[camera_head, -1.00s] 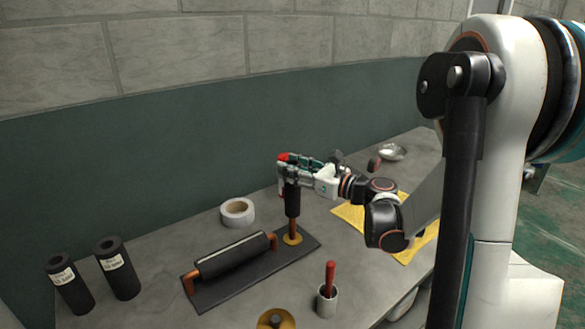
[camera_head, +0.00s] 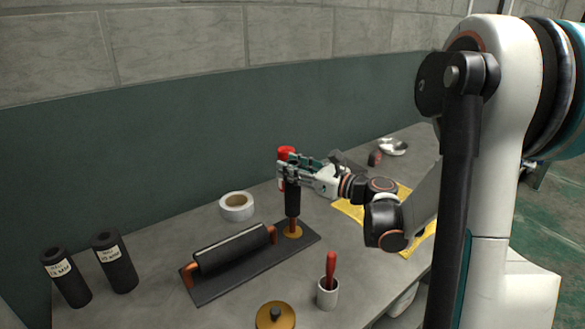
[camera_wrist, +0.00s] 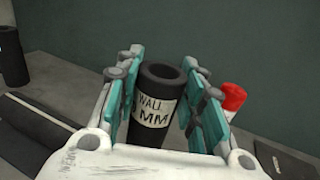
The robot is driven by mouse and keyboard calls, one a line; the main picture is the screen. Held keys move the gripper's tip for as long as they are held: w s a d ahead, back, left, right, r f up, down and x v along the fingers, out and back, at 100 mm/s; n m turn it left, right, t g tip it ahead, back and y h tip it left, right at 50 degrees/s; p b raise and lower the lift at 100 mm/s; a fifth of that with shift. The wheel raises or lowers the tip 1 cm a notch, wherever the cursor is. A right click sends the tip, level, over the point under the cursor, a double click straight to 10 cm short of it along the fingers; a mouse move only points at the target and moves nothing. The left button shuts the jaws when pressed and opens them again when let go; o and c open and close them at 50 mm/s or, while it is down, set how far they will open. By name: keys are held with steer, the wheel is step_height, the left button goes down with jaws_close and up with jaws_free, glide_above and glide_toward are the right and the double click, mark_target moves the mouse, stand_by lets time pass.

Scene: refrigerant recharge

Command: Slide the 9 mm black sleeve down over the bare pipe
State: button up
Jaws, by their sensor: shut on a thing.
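A black sleeve (camera_head: 292,202) stands upright around the upper part of an upright copper pipe (camera_head: 293,222). A short length of bare copper shows between the sleeve's lower end and an orange-brown round collar (camera_head: 291,232) on the dark base plate (camera_head: 222,287). My gripper (camera_head: 291,172) is shut on the sleeve near its top. In the wrist view the sleeve (camera_wrist: 157,85) is between the teal finger pads of my gripper (camera_wrist: 160,100). Its white label shows "WALL" and "MM"; the number is not readable. The pipe inside the sleeve is hidden.
A horizontal black-covered pipe (camera_head: 232,250) lies left of the sleeve. Two labelled black sleeves (camera_head: 115,268) stand at far left. A tape roll (camera_head: 237,207) is behind, a red-topped can (camera_head: 287,153) close behind my gripper. A cup with a red-handled tool (camera_head: 327,293) stands in front.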

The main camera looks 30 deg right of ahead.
steer(key=shift+f+b, duration=0.75)
steer(key=shift+f, duration=1.2)
steer(key=shift+f, duration=1.4)
steer(key=o, duration=1.1)
steer(key=v, duration=1.2)
